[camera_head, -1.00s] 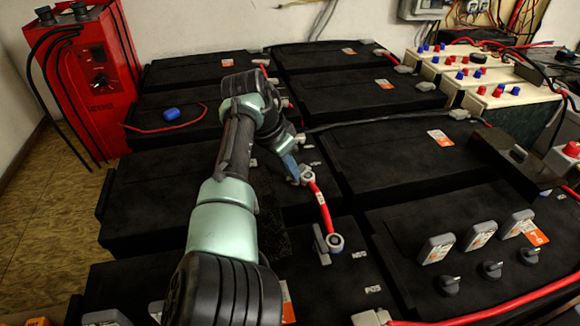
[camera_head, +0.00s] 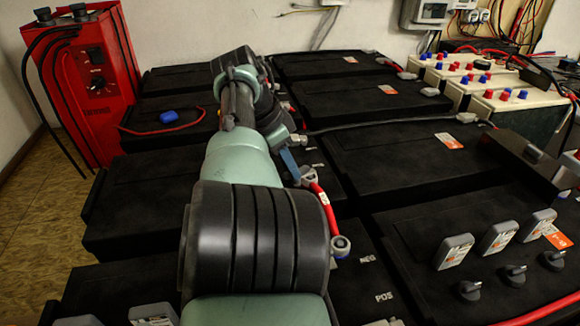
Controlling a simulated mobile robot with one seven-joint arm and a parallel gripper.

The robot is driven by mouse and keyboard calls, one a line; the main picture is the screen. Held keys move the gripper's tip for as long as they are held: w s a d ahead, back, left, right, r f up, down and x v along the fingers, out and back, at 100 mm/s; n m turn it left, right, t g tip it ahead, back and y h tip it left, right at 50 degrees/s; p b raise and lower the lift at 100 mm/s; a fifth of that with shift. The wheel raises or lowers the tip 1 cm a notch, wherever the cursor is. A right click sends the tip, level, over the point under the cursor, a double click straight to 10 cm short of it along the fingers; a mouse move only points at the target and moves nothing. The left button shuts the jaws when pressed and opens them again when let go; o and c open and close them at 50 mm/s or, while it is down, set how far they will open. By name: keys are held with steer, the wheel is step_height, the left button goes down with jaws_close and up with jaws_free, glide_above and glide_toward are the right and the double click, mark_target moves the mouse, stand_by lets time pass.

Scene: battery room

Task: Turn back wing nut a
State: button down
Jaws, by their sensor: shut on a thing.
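My gripper (camera_head: 291,166) is at the upper end of a short red cable (camera_head: 324,205), beside that end's grey ring terminal (camera_head: 308,176). Its bluish fingers point down and are shut at this terminal post. The wing nut between them is too small and too covered to make out, and its letter cannot be read. The cable's lower end has another ring terminal (camera_head: 341,246), beside the "NEG" mark on the nearer black battery (camera_head: 375,275). My arm covers much of that battery's left part.
Several black batteries fill the floor area, with grey caps and dark knobs (camera_head: 514,275) at the right. A red charger (camera_head: 92,85) stands at the left. A blue object (camera_head: 169,116) with a red cable lies on a rear battery. Cream batteries (camera_head: 505,108) stand at the back right.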

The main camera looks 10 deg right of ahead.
steer(key=c, duration=1)
jaws_free()
steer(key=shift+a, duration=0.2)
steer(key=shift+o, duration=0.6)
steer(key=shift+d, duration=0.15)
steer(key=shift+r+b, duration=0.1)
steer(key=shift+b, duration=0.2)
steer(key=shift+a+r+b, duration=0.2)
steer(key=shift+r+b, duration=0.1)
steer(key=shift+b, duration=0.15)
steer(key=p+v, duration=0.3)
steer(key=v, duration=0.9)
steer(key=shift+c, duration=0.2)
